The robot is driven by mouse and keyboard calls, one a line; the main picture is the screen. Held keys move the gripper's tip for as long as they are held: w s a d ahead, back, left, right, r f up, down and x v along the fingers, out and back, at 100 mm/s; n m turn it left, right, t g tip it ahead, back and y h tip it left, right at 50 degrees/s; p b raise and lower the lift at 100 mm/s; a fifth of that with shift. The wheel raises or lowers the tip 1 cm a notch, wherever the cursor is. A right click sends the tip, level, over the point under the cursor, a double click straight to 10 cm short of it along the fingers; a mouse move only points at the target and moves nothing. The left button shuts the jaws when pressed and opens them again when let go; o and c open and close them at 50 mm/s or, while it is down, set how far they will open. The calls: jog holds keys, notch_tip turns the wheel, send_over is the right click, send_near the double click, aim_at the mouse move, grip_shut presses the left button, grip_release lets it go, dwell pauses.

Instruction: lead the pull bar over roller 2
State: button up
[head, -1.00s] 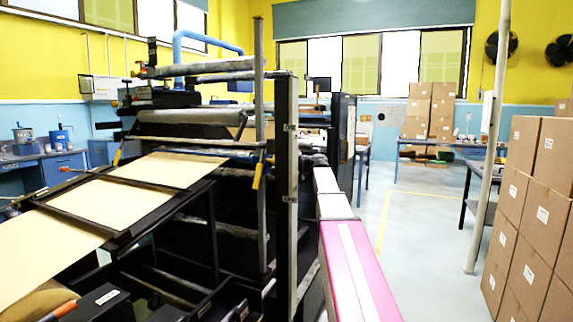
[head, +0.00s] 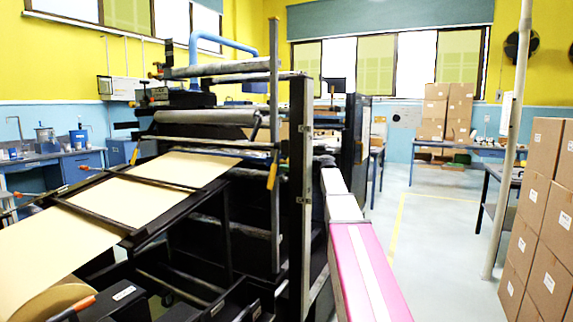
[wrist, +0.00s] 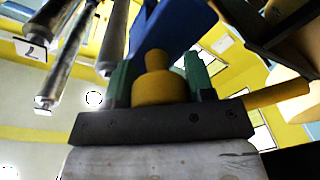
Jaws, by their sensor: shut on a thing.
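In the wrist view my gripper (wrist: 158,82) has its green fingers shut on the yellow knob (wrist: 158,88) of the dark pull bar (wrist: 165,124). A pale sheet (wrist: 165,163) hangs at the bar's lower edge. A yellow handle (wrist: 278,94) sticks out at the bar's right end. A small plate marked 2 (wrist: 31,50) shows at the upper left, close to grey rollers (wrist: 68,58), apart from the bar. I cannot tell for sure which roller it labels. In the head view neither my gripper nor the held bar can be made out.
In the head view a kraft web (head: 150,192) rises from the roll (head: 48,300) across a black frame. A dark upright post (head: 300,190) stands at the machine's side. Stacked cartons (head: 545,220) stand at the right. Pale floor (head: 430,235) is clear between.

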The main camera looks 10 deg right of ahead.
jog(key=w+d+r, duration=0.4)
jog(key=w+d, duration=0.1)
jog(key=w, duration=0.2)
jog(key=shift+d+r, duration=0.15)
jog(key=shift+r, duration=0.2)
jog(key=shift+w, duration=0.1)
jog(key=w+d+f, duration=0.1)
jog(key=w, duration=0.1)
jog(key=w+d+f, duration=0.1)
jog(key=f, duration=0.1)
jog(key=shift+w+d, duration=0.3)
jog(key=shift+w, duration=0.05)
dwell(0.3)
notch_tip(320, 180, down, 9)
jog(key=shift+f, duration=0.15)
dwell(0.5)
